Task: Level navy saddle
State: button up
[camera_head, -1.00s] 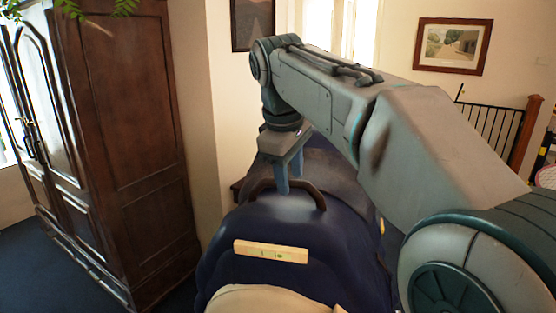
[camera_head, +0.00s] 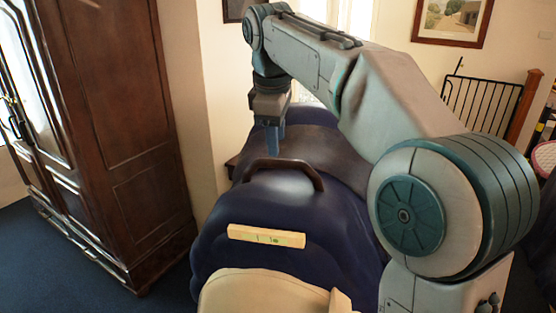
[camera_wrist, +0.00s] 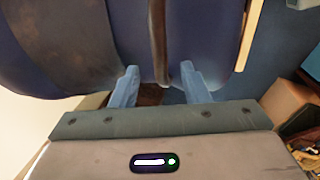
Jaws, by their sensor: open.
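The navy saddle (camera_head: 290,205) fills the middle of the head view, with a brown arched handle (camera_head: 312,177) across its top. A pale wooden spirit level (camera_head: 266,236) lies on its near side; its small green marks are too small to read. My gripper (camera_head: 273,150) points down just above or behind the handle. In the wrist view, my gripper's blue fingers (camera_wrist: 159,78) are spread apart, with the saddle (camera_wrist: 105,25) beyond them. A brown strip, likely the handle (camera_wrist: 158,40), runs between the fingers without visible contact.
A dark wooden wardrobe (camera_head: 115,140) stands on the left. A cream padded piece (camera_head: 265,293) lies in front of the saddle. A black railing (camera_head: 482,100) is at the back right. Blue floor (camera_head: 55,250) is clear at lower left.

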aim_at(278, 160)
jog(key=f, duration=0.3)
jog(key=w+f, duration=0.1)
jog(key=f, duration=0.1)
jog(key=shift+d+f, duration=0.2)
jog(key=shift+f, duration=0.1)
grip_shut()
